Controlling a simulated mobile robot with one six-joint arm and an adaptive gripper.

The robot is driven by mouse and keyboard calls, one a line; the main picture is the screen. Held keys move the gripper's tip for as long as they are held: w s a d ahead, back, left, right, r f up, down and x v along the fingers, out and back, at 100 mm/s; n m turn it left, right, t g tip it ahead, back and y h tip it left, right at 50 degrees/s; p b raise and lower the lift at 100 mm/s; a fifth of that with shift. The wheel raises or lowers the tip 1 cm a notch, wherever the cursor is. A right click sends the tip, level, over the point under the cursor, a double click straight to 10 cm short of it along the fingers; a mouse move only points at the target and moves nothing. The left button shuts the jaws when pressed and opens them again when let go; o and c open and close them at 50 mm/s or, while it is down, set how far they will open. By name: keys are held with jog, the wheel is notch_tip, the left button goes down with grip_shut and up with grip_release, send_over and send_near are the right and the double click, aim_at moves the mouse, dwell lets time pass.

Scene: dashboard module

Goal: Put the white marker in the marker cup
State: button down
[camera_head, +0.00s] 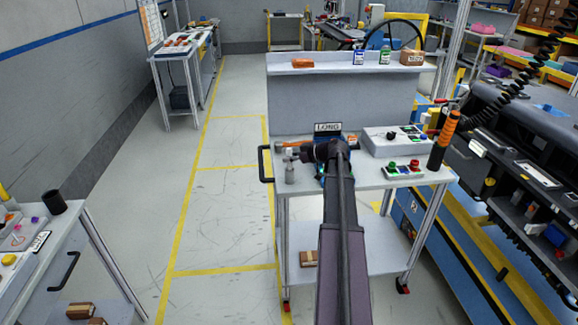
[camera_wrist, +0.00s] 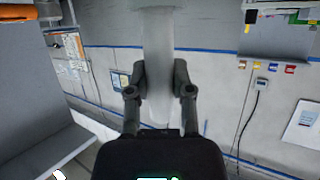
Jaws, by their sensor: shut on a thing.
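My gripper (camera_head: 300,152) is above the left end of the grey cart's top, pointing left. In the wrist view its two fingers (camera_wrist: 160,92) are shut on a pale, whitish-grey upright cylinder (camera_wrist: 158,50), which looks like the white marker. The cylinder extends above and below the fingers. In the head view a small grey upright piece (camera_head: 290,173) shows below the gripper, probably the same cylinder's lower part. A dark round cup (camera_head: 54,202), possibly the marker cup, stands on the table at the lower left, well apart from my gripper. Its inside is too dark to tell.
The grey cart (camera_head: 375,178) holds a box with buttons (camera_head: 404,170), a control box (camera_head: 395,140), a LONG sign (camera_head: 328,128) and a black-and-orange tool (camera_head: 443,142). Clear floor (camera_head: 215,215) lies between the cart and the left table (camera_head: 80,255). The dashboard (camera_head: 525,160) stands at right.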

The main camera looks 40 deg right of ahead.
jog(key=shift+f+b, duration=0.5)
jog(key=shift+f, duration=0.35)
jog(key=shift+f, duration=0.2)
jog(key=c, duration=0.5)
grip_release()
jog(key=shift+r, duration=0.1)
jog(key=shift+r, duration=0.15)
jog(key=shift+s+d+r, duration=0.15)
jog(key=shift+s, duration=0.1)
jog(key=p+v, duration=0.4)
jog(key=v, duration=0.7)
jog(key=shift+s+d+p, duration=0.15)
jog(key=shift+p, duration=0.15)
